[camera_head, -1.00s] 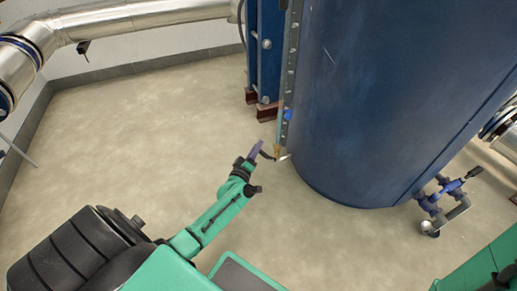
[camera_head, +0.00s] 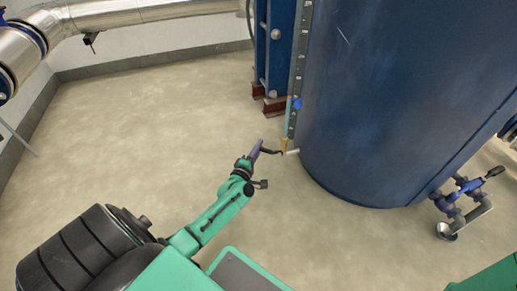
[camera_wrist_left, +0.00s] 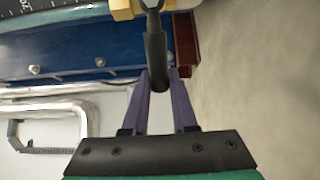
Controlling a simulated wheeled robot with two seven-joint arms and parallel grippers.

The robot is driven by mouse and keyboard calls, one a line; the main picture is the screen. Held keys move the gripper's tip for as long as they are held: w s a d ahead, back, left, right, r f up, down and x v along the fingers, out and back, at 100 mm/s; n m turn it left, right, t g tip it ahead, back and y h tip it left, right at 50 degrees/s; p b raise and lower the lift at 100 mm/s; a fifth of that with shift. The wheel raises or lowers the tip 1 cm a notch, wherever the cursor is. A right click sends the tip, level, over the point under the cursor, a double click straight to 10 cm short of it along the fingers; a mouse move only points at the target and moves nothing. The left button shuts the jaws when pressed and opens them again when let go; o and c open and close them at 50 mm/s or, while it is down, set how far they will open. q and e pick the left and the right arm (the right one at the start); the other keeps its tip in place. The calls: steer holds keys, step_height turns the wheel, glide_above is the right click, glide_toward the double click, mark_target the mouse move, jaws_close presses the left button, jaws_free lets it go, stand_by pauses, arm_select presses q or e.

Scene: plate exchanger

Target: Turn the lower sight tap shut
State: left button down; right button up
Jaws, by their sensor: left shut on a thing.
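The lower sight tap (camera_head: 285,144) is a small brass fitting at the foot of the sight glass, beside the blue tank. Its black lever handle (camera_wrist_left: 155,50) runs down from the brass body (camera_wrist_left: 122,9) in the left wrist view. My left gripper (camera_head: 258,148) has purple fingers and reaches the tap from the lower left. In the left wrist view its two fingers (camera_wrist_left: 160,80) are shut on the handle's free end, one on each side. My right gripper is not in view.
The large blue tank (camera_head: 400,100) stands just right of the tap. A blue steel post (camera_head: 275,50) stands behind. A valve assembly (camera_head: 460,200) is at the tank's right foot. Silver pipes (camera_head: 120,15) run along the back wall. Floor on the left is clear.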

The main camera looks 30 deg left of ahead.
arm_select(q)
steer(key=shift+f, duration=0.15)
steer(key=c, duration=0.7)
jaws_free()
steer(key=shift+s, duration=0.1)
steer(key=s+d+p, duration=0.2)
steer(key=s+p, duration=0.3)
steer(key=s, duration=0.9)
steer(key=shift+d+p, duration=0.3)
steer(key=shift+p, duration=0.05)
